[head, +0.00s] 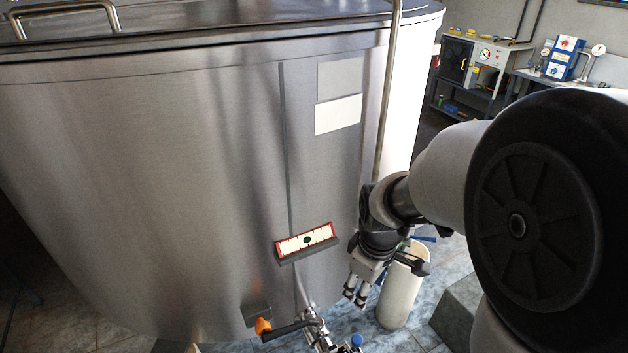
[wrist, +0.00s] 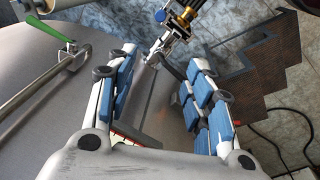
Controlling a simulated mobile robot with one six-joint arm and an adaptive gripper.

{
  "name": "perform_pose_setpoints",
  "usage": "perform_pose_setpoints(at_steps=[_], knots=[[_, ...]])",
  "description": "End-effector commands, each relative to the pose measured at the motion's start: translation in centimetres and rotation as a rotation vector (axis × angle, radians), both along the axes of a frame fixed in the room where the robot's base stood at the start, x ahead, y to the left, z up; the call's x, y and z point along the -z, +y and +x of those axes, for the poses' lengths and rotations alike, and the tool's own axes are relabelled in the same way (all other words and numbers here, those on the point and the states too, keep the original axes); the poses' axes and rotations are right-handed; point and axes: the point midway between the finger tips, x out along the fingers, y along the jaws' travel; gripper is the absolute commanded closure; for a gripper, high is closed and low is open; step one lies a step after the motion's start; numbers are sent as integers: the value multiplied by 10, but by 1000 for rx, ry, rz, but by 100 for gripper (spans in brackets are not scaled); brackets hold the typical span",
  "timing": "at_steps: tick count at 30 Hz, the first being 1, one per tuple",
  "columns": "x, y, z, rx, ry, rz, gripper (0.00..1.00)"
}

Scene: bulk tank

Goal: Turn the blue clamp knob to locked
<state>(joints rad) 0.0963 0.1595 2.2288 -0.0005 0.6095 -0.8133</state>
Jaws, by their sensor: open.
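The blue clamp knob (head: 357,341) is at the bottom edge of the head view, on the metal pipe fittings (head: 322,338) at the foot of the steel tank. A small blue knob on the fittings also shows at the top of the wrist view (wrist: 160,16), beyond my fingertips. My gripper (head: 354,297) points down and is above the blue knob in the head picture, apart from it. In the wrist view my gripper (wrist: 160,72) has its two blue-padded fingers spread, with nothing between them. The knob's turn position is too small to tell.
The steel tank (head: 180,170) fills the left and middle. A red-and-white gauge panel (head: 306,241) is on its front. A black lever (head: 288,330) and an orange part (head: 263,326) are low down. A pale cylinder (head: 400,290) stands right of my gripper.

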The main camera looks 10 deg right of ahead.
Motion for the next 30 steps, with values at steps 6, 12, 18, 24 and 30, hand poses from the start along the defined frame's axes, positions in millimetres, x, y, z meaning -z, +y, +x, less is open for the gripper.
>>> perform_pose_setpoints(at_steps=[6,12,18,24,30], knots=[[85,-16,26,-234,102,-13,53],[131,-23,32,-359,139,-13,53],[150,-24,32,-384,146,-12,53],[187,-23,31,-383,148,-12,53],[232,-23,31,-382,147,-13,53]])
